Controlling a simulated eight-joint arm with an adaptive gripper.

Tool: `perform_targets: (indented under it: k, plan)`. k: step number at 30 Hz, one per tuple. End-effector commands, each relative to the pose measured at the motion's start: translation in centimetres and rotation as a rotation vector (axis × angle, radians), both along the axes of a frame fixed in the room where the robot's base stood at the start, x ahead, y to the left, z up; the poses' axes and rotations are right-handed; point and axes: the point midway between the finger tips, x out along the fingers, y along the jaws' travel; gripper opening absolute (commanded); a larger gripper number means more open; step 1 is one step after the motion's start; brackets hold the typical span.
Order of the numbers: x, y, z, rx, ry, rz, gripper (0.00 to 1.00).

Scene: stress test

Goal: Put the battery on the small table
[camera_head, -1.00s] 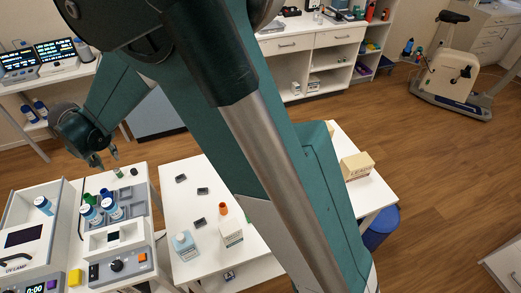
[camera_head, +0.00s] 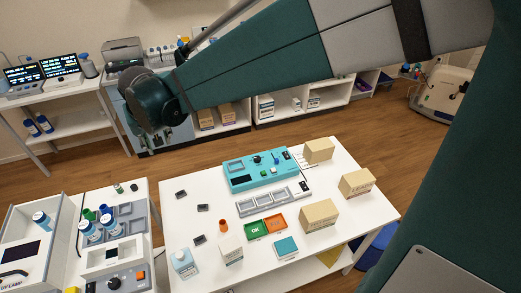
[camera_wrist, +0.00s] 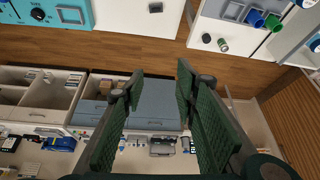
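Two small dark cylinders stand near the back edge of the left table (camera_head: 153,240) in the head view. The one with a greenish band (camera_head: 118,188) looks like the battery; it also shows in the wrist view (camera_wrist: 222,45). The other is a darker one (camera_wrist: 206,38). A larger white table (camera_head: 215,272) stands to the right; I cannot tell which is the small table. My gripper (camera_wrist: 158,82) is open and empty in the wrist view, its fingers apart from both cylinders and over the floor and back shelves. In the head view its fingers are not clear.
Bottles, cups and a lamp unit crowd the left table. My arm crosses the upper head view.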

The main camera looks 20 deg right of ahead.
Motion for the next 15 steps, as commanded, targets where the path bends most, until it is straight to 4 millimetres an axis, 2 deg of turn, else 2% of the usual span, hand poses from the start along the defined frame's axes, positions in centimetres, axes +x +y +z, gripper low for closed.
perform_targets:
  k: [1, 3, 15]
  plan:
    - [-0.6, -1.4, 0.5, 0.002, -0.004, -0.007, 0.30]
    - [-1.3, -3.0, 1.2, 0.003, -0.009, -0.011, 0.30]
    - [-6.4, -11.5, 4.1, 0.010, -0.041, -0.038, 0.30]
